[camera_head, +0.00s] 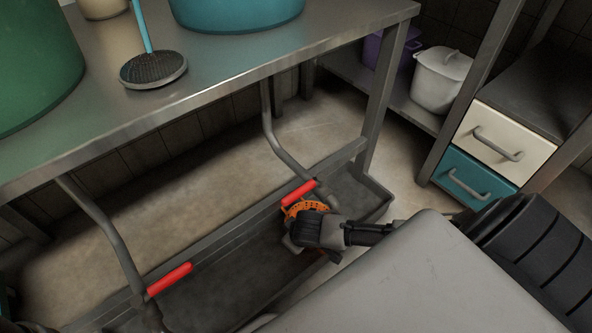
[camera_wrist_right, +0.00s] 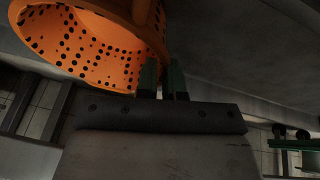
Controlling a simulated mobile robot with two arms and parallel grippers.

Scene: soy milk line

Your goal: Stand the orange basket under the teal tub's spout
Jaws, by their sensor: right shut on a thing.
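The teal tub (camera_head: 235,12) stands on the metal table, cut by the top edge of the head view. A bent grey pipe (camera_head: 270,125) comes down below it and ends by a red handle (camera_head: 299,192) over the trough. The orange perforated basket (camera_head: 303,207) is just below this handle in the picture, partly hidden by my right gripper (camera_head: 312,224). In the right wrist view the basket (camera_wrist_right: 85,42) is large at the upper left. My right gripper's dark fingers (camera_wrist_right: 163,82) are shut at its side. I cannot tell whether the basket touches the trough floor. My left gripper is not in view.
A long dark trough (camera_head: 215,290) runs under the table edge. A second pipe with a red handle (camera_head: 168,278) is at left, below the green tub (camera_head: 35,60). A table leg (camera_head: 381,95) stands at right, near a white lidded pot (camera_head: 440,80) and drawers (camera_head: 500,140).

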